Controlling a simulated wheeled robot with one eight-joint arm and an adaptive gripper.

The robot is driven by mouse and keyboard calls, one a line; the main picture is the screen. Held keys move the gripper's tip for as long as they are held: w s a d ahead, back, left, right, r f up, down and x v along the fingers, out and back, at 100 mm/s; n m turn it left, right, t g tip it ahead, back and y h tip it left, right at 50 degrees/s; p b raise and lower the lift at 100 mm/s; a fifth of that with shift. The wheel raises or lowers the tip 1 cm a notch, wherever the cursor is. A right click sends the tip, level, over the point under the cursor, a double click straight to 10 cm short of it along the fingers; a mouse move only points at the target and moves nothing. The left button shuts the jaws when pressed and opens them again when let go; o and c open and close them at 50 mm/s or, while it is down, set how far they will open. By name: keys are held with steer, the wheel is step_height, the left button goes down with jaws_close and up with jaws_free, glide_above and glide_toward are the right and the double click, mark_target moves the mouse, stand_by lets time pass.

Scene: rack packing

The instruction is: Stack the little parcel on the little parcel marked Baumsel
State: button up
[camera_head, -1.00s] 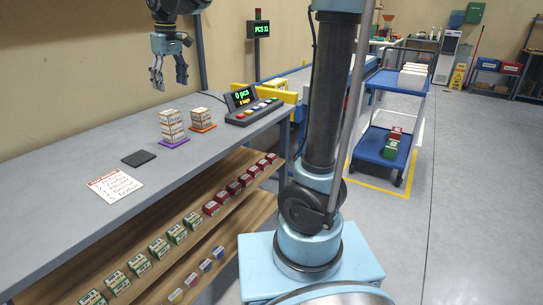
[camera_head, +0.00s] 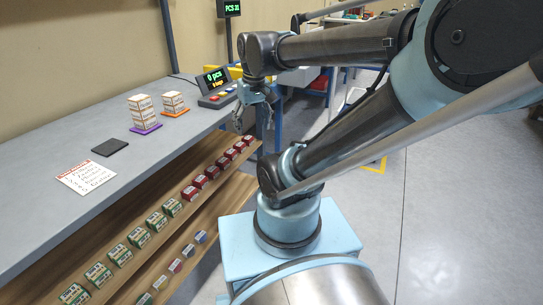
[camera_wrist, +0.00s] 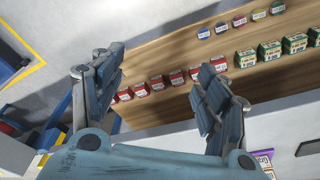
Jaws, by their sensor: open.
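A stack of small white parcels (camera_head: 141,107) stands on a purple mat (camera_head: 147,130). A shorter stack of white parcels (camera_head: 172,100) stands on an orange mat (camera_head: 185,112). Red parcels (camera_head: 200,182) and green parcels (camera_head: 139,237) line the upper shelf; smaller ones (camera_head: 175,265) lie on the lower shelf. I cannot read which is marked Baumsel.
A dark square mat (camera_head: 110,147) on the table is bare. A paper list (camera_head: 86,177) lies in front of it. The floor (camera_head: 430,190) at the right is clear.

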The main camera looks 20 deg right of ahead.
steer(key=s+d+f+m, duration=0.2)
steer(key=s+d+f, duration=0.3)
steer(key=f, duration=0.4)
steer(key=shift+s, duration=0.9)
